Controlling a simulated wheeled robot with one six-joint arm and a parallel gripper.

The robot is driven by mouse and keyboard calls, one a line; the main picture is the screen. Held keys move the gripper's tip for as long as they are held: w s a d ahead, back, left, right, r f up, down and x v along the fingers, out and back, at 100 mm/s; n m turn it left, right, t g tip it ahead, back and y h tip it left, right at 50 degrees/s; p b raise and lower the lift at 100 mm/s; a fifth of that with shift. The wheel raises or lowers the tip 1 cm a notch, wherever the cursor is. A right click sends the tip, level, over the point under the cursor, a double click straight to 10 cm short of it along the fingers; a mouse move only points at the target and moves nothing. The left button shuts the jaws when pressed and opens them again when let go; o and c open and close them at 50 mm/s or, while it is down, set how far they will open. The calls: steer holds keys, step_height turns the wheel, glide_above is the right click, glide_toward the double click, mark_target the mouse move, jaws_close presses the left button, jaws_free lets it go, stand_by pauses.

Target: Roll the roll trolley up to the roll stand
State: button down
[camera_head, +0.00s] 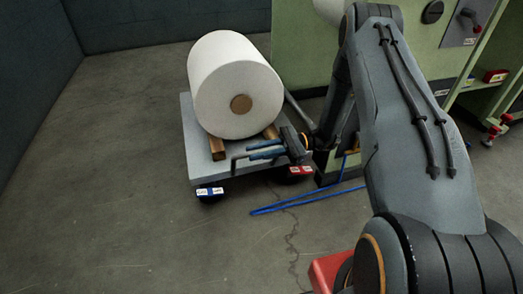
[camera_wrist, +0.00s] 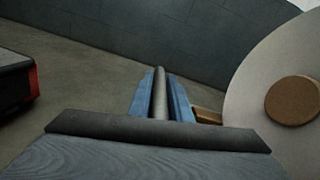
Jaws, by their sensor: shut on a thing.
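The roll trolley (camera_head: 190,125) is a low grey platform on dark wheels, left of centre in the head view. A large white roll (camera_head: 215,75) with a brown core lies on its wooden chocks (camera_head: 218,148); the roll also shows at the right of the wrist view (camera_wrist: 250,90). My gripper (camera_head: 262,152) has its blue fingers closed around a grey bar, the trolley's handle (camera_wrist: 160,92), at the front of the trolley. A green machine (camera_head: 300,55), seemingly the roll stand, stands behind and to the right, apart from the trolley. My arm hides much of it.
Blue lines (camera_head: 300,201) mark the floor in front of the green machine. Dark walls (camera_head: 150,22) stand at the back and left. The floor left of and in front of the trolley is clear. A green shelf (camera_head: 490,100) stands at the far right.

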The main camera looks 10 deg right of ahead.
mark_target(281, 146)
steer(key=shift+s+f, duration=0.2)
steer(key=shift+s, duration=0.1)
steer(key=c, duration=1.8)
jaws_free()
steer(key=shift+d, duration=0.1)
steer(key=shift+o, duration=0.6)
steer(key=shift+w+r, duration=0.1)
steer(key=shift+w+d+p, duration=0.2)
steer(key=shift+d+p, duration=0.3)
steer(key=shift+d, duration=1.45)
steer(key=shift+w+d+p, duration=0.15)
steer(key=shift+d+p, duration=0.3)
steer(key=shift+d, duration=1.5)
